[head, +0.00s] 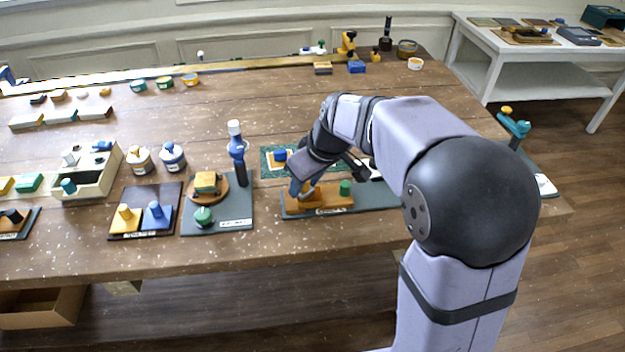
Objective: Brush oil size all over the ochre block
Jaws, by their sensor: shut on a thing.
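An ochre block (207,183) with a greenish side sits on a round wooden disc (223,197) on a dark grey labelled board (240,213). My gripper (304,190) is well to the right of it, low over a labelled orange-brown wooden holder (330,206). It is shut on a small yellow-orange handle (308,195) at the holder. My fingers cover part of the handle, and I cannot tell whether it is lifted clear. No brush bristles show. A green peg (345,187) stands in the holder, right of my gripper. I cannot identify the oil size.
A dark tray (145,222) with yellow and blue knobbed pieces lies to the left. A patterned green sheet (272,163) lies behind my gripper.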

